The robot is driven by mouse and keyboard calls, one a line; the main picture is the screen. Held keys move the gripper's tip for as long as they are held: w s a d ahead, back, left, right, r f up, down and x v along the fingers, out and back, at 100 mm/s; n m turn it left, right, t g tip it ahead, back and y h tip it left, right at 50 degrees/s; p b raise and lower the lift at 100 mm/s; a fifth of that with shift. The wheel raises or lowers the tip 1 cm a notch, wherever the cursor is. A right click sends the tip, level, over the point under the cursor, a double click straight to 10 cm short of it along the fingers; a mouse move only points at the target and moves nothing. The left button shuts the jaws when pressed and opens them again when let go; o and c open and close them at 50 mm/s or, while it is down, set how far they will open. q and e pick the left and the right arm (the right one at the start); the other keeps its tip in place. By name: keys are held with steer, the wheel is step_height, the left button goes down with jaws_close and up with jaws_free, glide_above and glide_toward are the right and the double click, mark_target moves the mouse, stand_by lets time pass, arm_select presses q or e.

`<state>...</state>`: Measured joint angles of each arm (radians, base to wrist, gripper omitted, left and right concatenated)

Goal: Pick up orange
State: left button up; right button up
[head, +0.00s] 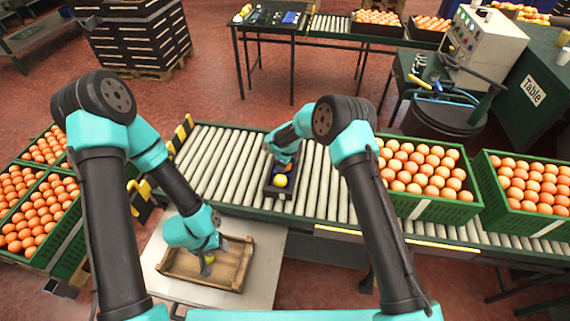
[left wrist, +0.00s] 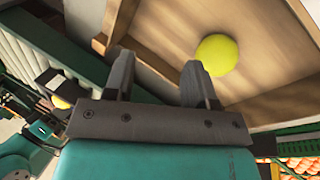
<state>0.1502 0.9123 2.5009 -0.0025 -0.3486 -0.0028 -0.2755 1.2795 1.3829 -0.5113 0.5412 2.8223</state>
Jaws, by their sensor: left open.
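A yellow-green round fruit (left wrist: 216,55) lies in a wooden crate (left wrist: 150,22). The crate (head: 238,262) also shows in the head view, on a pale table, with the fruit mostly hidden by my left gripper (head: 207,264). In the left wrist view my left gripper (left wrist: 158,82) has its two fingers apart with nothing between them; the fruit is just beyond the right fingertip. My right gripper (head: 287,160) is above a dark tray (head: 272,192) on the roller conveyor. A yellow-orange fruit (head: 280,181) lies in that tray. The right fingers are too small to read.
The roller conveyor (head: 225,160) runs behind the pale table (head: 262,285). Green crates full of oranges stand on the right (head: 440,206) and at the far left (head: 45,250). A control box (head: 485,45) stands at the back right. The pale table's right part is clear.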

steer(key=shift+f, duration=0.35)
steer(key=o, duration=0.7)
steer(key=shift+s+f, duration=0.1)
steer(key=shift+o, duration=0.2)
steer(key=shift+f, duration=0.1)
steer(key=shift+s, duration=0.1)
step_height(320, 180, up, 13)
steer(key=d, duration=0.1)
steer(key=shift+s, duration=0.25)
steer(key=shift+d, duration=0.1)
arm_select(q)
steer(key=c, duration=0.5)
